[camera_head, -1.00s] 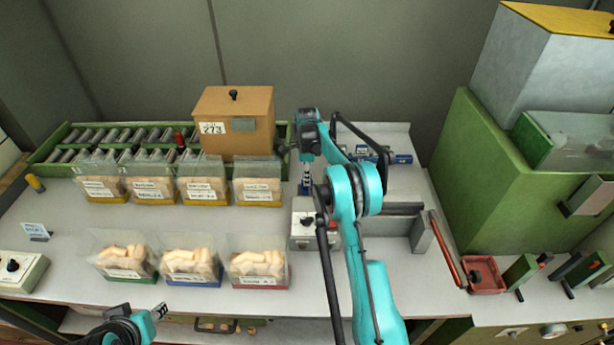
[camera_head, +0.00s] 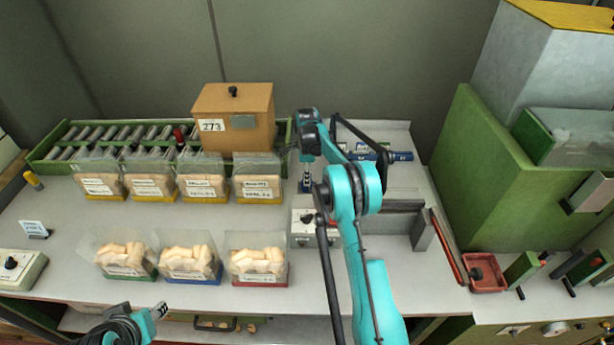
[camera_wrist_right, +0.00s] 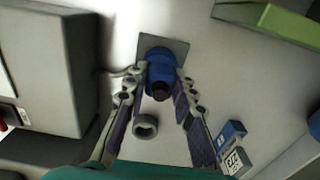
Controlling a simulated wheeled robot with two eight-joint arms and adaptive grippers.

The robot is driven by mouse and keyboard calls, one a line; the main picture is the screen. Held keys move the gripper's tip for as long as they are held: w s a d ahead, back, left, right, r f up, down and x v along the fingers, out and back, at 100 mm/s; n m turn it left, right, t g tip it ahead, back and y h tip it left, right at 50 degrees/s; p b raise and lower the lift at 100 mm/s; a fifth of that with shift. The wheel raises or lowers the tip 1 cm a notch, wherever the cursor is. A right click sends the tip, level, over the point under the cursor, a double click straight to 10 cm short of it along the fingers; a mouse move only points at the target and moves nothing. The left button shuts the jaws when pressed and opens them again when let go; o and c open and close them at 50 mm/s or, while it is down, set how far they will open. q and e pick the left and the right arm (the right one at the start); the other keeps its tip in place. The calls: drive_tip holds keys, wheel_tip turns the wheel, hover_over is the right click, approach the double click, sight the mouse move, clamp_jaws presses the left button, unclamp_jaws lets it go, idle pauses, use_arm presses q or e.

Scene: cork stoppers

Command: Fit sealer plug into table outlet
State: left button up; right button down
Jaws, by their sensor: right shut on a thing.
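My right gripper (camera_head: 307,181) reaches down to the back middle of the table, beside the wooden box. In the right wrist view my right gripper (camera_wrist_right: 163,97) has its fingers on both sides of a blue plug (camera_wrist_right: 160,68) with a dark round end, and is shut on it. The plug is at a grey square plate (camera_wrist_right: 178,46) on the table, which looks like the outlet. I cannot tell whether the plug is seated in it. My left gripper (camera_head: 160,311) is low at the front edge, away from the plug; its jaw state is unclear.
A wooden box (camera_head: 232,105) stands left of my right gripper. A grey switch box (camera_head: 302,218) is just in front, and a blue cylindrical tool (camera_head: 395,156) lies right. Cork bins (camera_head: 258,262) line the left side. A grey ring (camera_wrist_right: 145,126) lies near my right fingers.

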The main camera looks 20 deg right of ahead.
drive_tip(key=c, duration=1.2)
unclamp_jaws()
wheel_tip(320, 180, up, 12)
